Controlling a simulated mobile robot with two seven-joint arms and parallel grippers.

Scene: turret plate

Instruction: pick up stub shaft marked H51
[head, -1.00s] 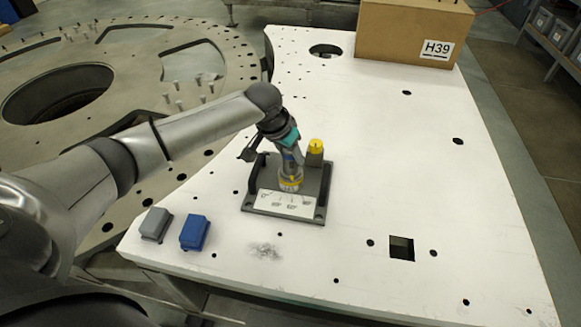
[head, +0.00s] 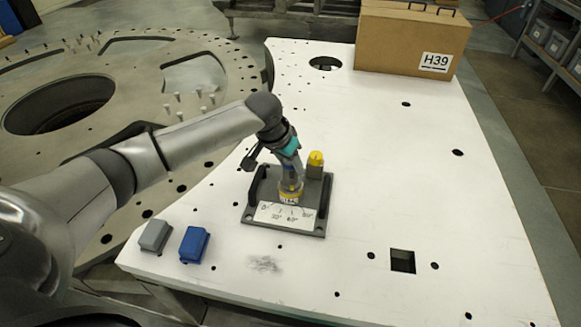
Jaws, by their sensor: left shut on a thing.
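My left gripper (head: 290,184) points down over a dark grey fixture plate (head: 317,230) on the white table. It is shut on a yellow-banded round part (head: 290,197), which stands at the fixture behind a white angle scale. I cannot read a marking H51 on this part or anywhere else. A second yellow-topped piece (head: 316,159) sits on a grey block at the fixture's back right. My right gripper is not in view.
A grey block (head: 155,235) and a blue block (head: 195,244) lie at the front left. A cardboard box marked H39 (head: 405,45) stands at the back. The white table (head: 390,170) has a square hole (head: 403,261) at right and is mostly clear. A large round plate (head: 130,90) lies at left.

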